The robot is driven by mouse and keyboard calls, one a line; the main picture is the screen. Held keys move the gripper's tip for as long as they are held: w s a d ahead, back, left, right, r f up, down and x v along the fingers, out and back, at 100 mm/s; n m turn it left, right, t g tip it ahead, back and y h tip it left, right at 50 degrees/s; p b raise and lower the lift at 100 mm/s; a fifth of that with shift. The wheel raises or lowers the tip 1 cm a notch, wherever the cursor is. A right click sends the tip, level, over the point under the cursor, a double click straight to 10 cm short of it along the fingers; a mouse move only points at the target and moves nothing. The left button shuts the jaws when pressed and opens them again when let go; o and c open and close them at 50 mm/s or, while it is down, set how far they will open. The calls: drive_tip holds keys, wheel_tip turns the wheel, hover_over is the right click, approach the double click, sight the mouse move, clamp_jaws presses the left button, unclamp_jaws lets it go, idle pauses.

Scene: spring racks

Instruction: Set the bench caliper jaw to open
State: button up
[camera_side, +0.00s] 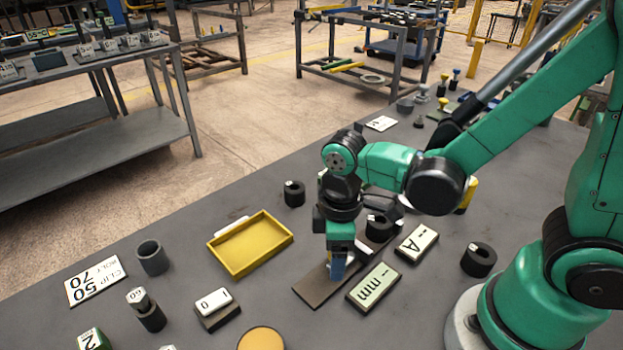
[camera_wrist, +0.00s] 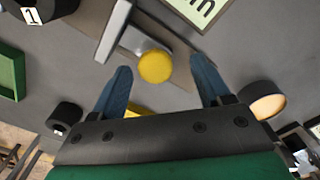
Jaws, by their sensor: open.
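The bench caliper has a long flat dark rail (camera_side: 316,287) on the grey bench, with my gripper (camera_side: 338,272) over it. In the wrist view, its silver jaw piece (camera_wrist: 118,28) stands across the rail with a round yellow knob (camera_wrist: 155,67) at its near end. My gripper (camera_wrist: 160,64) is open, its two blue fingers on either side of the knob with a gap to each. The arm hides the jaw and knob in the side view. A pale plate reading "– mm" (camera_side: 374,287) lies beside the rail; part of it shows in the wrist view (camera_wrist: 205,12).
A yellow tray (camera_side: 250,244) lies left of my gripper. A white plate (camera_side: 416,243) and black rings (camera_side: 478,260) (camera_side: 294,193) lie around the caliper. A "0" block (camera_side: 215,302) and a grey cup (camera_side: 152,257) stand front left. Bare bench lies between tray and rail.

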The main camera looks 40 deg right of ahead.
drive_tip(key=shift+r, duration=0.1)
drive_tip(key=shift+r, duration=2.7)
drive_tip(key=w+d+r+m+t, duration=0.2)
drive_tip(key=d+r+m+t, duration=0.3)
drive_tip(key=m, duration=0.4)
drive_tip(key=shift+d+t, duration=0.85)
drive_tip(key=shift+t, duration=0.25)
